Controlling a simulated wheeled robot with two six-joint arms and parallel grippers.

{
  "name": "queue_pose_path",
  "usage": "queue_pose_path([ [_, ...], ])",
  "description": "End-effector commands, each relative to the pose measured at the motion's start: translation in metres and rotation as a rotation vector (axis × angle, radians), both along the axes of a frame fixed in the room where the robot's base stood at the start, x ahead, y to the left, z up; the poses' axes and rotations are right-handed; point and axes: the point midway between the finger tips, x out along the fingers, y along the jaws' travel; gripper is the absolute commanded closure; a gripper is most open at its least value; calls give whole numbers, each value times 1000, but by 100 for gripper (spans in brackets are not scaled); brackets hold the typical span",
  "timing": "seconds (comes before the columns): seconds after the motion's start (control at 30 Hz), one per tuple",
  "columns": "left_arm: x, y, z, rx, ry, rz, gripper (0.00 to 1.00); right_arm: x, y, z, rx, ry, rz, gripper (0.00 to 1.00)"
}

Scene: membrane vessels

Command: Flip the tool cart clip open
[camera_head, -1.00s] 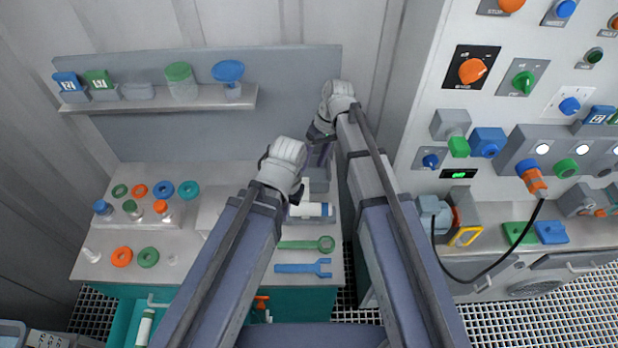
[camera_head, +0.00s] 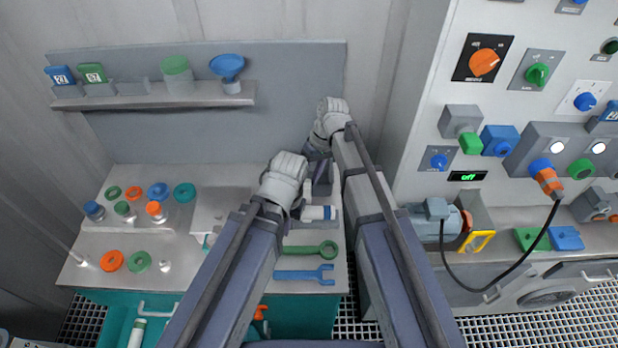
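The tool cart (camera_head: 180,275) has a grey top and teal sides. A white cylinder with a blue band (camera_head: 318,212) lies near the right end of its top, in a grey holder partly covered by my arms. I cannot make out the clip clearly; a pale upright piece (camera_head: 307,192) stands between my grippers beside the cylinder. My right gripper (camera_head: 320,178) points down just behind the cylinder, its dark fingers partly visible. My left gripper (camera_head: 296,207) is at the cylinder's left end, mostly hidden by its own wrist. Whether either is open or shut does not show.
A green wrench (camera_head: 310,250) and a blue wrench (camera_head: 305,274) lie in front of the cylinder. Coloured rings and small jars fill the cart's left side. A shelf (camera_head: 170,98) runs behind. A control panel (camera_head: 425,125) and a grey-blue pump (camera_head: 437,222) stand on the right.

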Motion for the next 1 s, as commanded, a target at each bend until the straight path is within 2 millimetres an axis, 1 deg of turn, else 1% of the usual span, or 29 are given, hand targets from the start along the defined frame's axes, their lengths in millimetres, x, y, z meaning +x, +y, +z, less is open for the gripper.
queue_pose_path([
  [0.03,0,0,0,0,0,0,100,0,0,0,-1,-1,0,62],
  [0.37,0,0,0,0,0,0,100,0,-2,0,-4,-1,-2,100],
  [1.0,0,0,0,0,0,0,100,1,-3,-1,-7,-1,-1,100],
])
